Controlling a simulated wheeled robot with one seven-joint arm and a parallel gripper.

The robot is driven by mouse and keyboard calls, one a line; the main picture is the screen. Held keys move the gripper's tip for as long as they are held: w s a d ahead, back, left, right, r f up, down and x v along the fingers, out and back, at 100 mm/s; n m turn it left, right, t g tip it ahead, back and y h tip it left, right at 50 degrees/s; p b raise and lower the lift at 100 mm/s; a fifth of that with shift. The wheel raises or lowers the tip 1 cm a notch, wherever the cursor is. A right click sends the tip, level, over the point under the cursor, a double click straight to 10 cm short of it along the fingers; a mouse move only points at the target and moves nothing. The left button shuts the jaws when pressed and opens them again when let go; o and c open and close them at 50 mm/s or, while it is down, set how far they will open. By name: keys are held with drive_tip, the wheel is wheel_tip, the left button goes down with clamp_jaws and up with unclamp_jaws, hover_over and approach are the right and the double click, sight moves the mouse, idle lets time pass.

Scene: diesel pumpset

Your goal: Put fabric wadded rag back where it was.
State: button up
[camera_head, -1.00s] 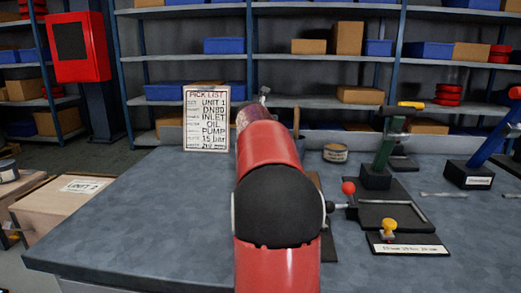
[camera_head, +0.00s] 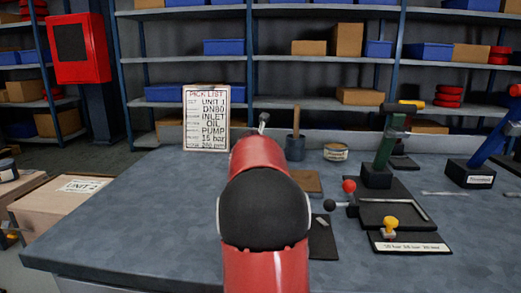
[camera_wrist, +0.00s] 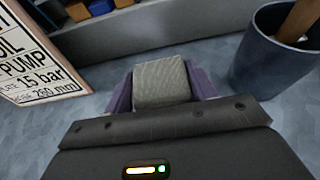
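The wadded rag (camera_wrist: 162,84) is a grey-green, ribbed fabric block. In the wrist view it sits between the two purple fingers of my gripper (camera_wrist: 163,92), which press against its sides. The grey bench top shows beyond it; I cannot tell how high the rag is above the surface. In the head view my red arm hides the gripper and the rag.
The pick list sign (camera_head: 206,118) stands left of my arm. A dark blue pot (camera_head: 296,147) with a wooden handle is close on the right, with a tin (camera_head: 335,152) beside it. Fixtures fill the bench's right side. The left bench (camera_head: 130,210) is clear.

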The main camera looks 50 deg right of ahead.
drive_tip(key=o, duration=0.4)
drive_tip(key=shift+a+r, duration=0.1)
drive_tip(key=shift+r, duration=0.15)
drive_tip(key=v, duration=1.1)
drive_tip(key=shift+s+a+r, duration=0.1)
drive_tip(key=shift+s+r, duration=0.05)
drive_tip(key=shift+s+a, duration=0.15)
